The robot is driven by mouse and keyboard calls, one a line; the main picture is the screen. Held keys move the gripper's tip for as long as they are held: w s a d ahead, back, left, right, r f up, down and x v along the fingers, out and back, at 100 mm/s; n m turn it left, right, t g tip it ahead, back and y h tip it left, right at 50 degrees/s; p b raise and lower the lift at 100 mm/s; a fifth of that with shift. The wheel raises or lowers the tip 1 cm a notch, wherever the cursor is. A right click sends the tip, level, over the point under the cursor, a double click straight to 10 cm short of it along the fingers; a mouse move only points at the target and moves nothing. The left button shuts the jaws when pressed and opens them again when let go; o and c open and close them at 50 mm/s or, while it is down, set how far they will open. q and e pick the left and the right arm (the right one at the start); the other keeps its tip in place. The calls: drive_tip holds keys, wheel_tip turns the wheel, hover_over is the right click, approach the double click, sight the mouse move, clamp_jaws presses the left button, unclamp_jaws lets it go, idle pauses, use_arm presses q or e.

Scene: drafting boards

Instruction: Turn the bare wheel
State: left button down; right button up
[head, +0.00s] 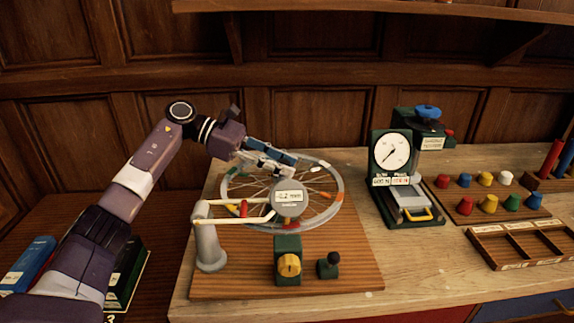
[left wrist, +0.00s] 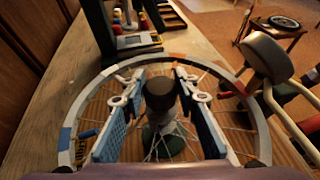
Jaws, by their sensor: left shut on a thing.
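The bare wheel (head: 338,188) lies flat above a wooden board, with a pale rim, thin spokes and coloured marks on the rim. In the left wrist view its rim (left wrist: 97,83) rings my gripper. My left gripper (head: 282,170) reaches over the wheel's middle from the back left. In the left wrist view my left gripper's fingers (left wrist: 160,92) stand on both sides of a dark round knob (left wrist: 160,93) at the hub and are shut on it. In the head view the fingertips and knob are partly hidden behind the gauge. My right gripper is out of view.
A round gauge (head: 288,197) reading about .2 mm hangs on a pale arm in front of the wheel. A dial press (head: 391,155), coloured pegs and a tray (head: 500,262) are right.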

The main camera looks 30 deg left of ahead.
use_arm(q)
drive_tip(key=c, duration=1.5)
unclamp_jaws()
drive_tip(key=shift+a, duration=0.1)
drive_tip(key=shift+o, duration=0.2)
drive_tip(key=v, duration=1.2)
